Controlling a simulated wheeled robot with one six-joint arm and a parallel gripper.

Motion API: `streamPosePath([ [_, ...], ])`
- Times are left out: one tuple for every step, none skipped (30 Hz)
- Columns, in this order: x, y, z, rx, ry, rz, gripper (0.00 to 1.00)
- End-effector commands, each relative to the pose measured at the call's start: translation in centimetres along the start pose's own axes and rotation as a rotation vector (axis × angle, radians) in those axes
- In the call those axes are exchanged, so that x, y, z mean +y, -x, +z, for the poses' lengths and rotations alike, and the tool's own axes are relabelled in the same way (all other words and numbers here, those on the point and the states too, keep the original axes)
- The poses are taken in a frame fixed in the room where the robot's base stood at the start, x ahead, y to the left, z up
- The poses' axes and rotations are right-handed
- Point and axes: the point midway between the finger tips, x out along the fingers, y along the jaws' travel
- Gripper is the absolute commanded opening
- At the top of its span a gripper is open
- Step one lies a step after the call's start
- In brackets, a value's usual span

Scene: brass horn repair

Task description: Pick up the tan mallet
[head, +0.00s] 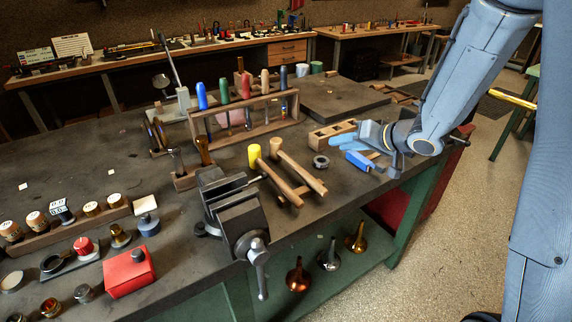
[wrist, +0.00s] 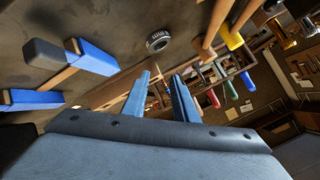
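The tan mallet (head: 276,148) has a wooden head and handle. In the head view it lies right beside a yellow-headed mallet (head: 255,156), its handle running toward the bench's front edge. In the wrist view the tan mallet (wrist: 206,45) is near the top, right of centre, with the yellow head (wrist: 231,39) to its right. My gripper (head: 342,137) is over the bench, to the right of the tan mallet and apart from it. In the wrist view its two blue fingers (wrist: 160,97) stand apart with nothing held between them.
A blue-headed mallet (head: 357,160) lies near my gripper; blue heads (wrist: 94,58) also show in the wrist view. A dark ring (head: 321,161) lies between the tan mallet and my gripper. A wooden box (head: 333,131), a vise (head: 236,208) and a tool rack (head: 248,103) stand nearby.

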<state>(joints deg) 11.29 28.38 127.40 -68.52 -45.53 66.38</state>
Motion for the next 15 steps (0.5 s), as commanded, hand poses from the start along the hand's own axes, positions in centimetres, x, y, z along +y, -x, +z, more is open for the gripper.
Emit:
streamPosePath([
  [-0.1, -1.2, 1.2, -0.03, -0.042, -0.093, 0.26],
  [-0.5, -1.5, 1.9, -0.053, -0.071, -0.149, 0.26],
  [-1.1, -1.7, 2.8, -0.087, -0.107, -0.218, 0.26],
  [-1.5, -1.8, 3.5, -0.114, -0.132, -0.265, 0.26],
  [-1.8, -1.8, 4.1, -0.141, -0.158, -0.306, 0.26],
  [-2.2, -1.6, 4.9, -0.175, -0.187, -0.354, 0.26],
  [-2.4, -1.5, 5.4, -0.198, -0.208, -0.384, 0.26],
  [-2.6, -1.4, 5.8, -0.219, -0.225, -0.409, 0.26],
  [-2.8, -1.2, 6.3, -0.244, -0.244, -0.436, 0.26],
  [-3.0, -1.1, 6.5, -0.258, -0.256, -0.451, 0.26],
  [-3.1, -1.0, 6.8, -0.27, -0.264, -0.464, 0.26],
  [-3.3, -1.0, 7.0, -0.281, -0.273, -0.474, 0.26],
  [-3.5, -1.1, 7.2, -0.287, -0.277, -0.479, 0.26],
  [-3.7, -1.3, 7.2, -0.29, -0.28, -0.483, 0.26],
  [-3.9, -1.6, 7.3, -0.292, -0.281, -0.484, 0.26],
])
